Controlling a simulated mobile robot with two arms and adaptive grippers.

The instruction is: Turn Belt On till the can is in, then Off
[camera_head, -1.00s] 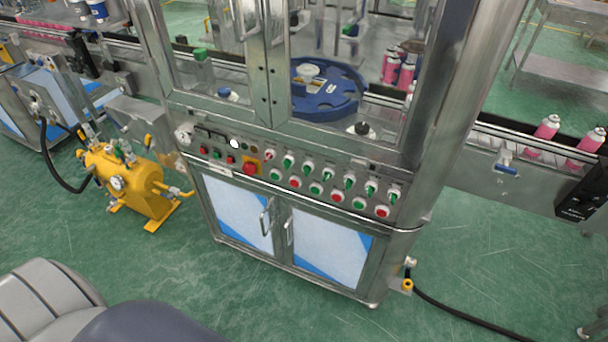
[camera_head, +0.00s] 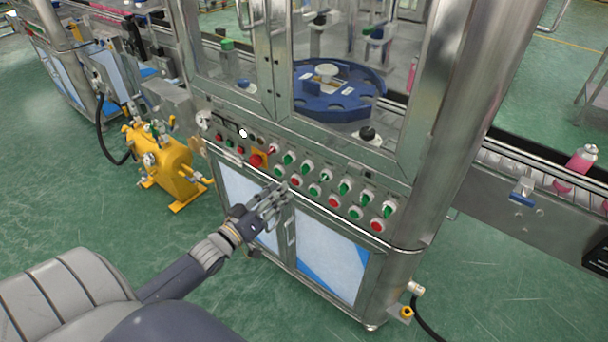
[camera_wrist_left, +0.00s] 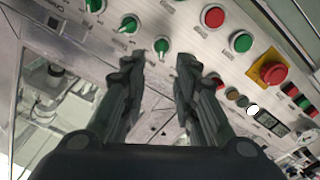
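A control panel (camera_head: 330,200) with several green and red switches and buttons runs along the machine's front; labels are too small to read in the head view. My left gripper (camera_head: 277,194) is in front of the panel's lower edge, below the red emergency button (camera_head: 256,160). In the left wrist view the left gripper (camera_wrist_left: 161,62) has its fingers apart and empty, pointing at the panel just short of a green knob (camera_wrist_left: 161,45). A pink can (camera_head: 580,163) stands on the conveyor (camera_head: 480,150) at right. My right gripper is not in view.
A blue star wheel (camera_head: 340,92) sits behind the machine's glass. Cabinet doors (camera_head: 332,255) with handles are below the panel. A yellow tank (camera_head: 165,165) stands on the floor at left. The green floor in front is open.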

